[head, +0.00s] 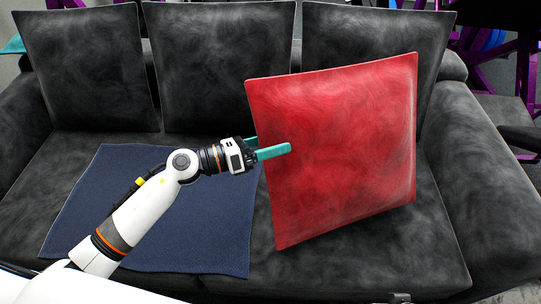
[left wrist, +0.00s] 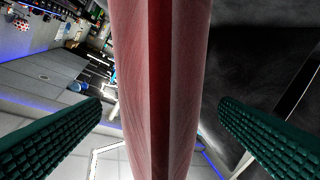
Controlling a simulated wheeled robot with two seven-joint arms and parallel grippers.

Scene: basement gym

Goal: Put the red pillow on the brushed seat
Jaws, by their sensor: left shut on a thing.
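The red pillow (head: 340,150) stands upright and slightly tilted in the head view, in front of the right part of the dark grey brushed sofa seat (head: 435,255). My left gripper (head: 270,148) is shut on the pillow's left edge, with one teal finger across its front face. In the left wrist view the pillow's edge (left wrist: 160,90) runs between the two green ridged fingers. The pillow hides part of the seat and backrest; I cannot tell whether its lower edge touches the seat. My right gripper does not show.
A dark blue cloth (head: 215,235) lies flat on the left and middle of the seat, partly under my left arm. Dark back cushions (head: 225,60) line the backrest. A padded armrest (head: 485,165) bounds the right side. Purple gym frames (head: 487,60) stand behind.

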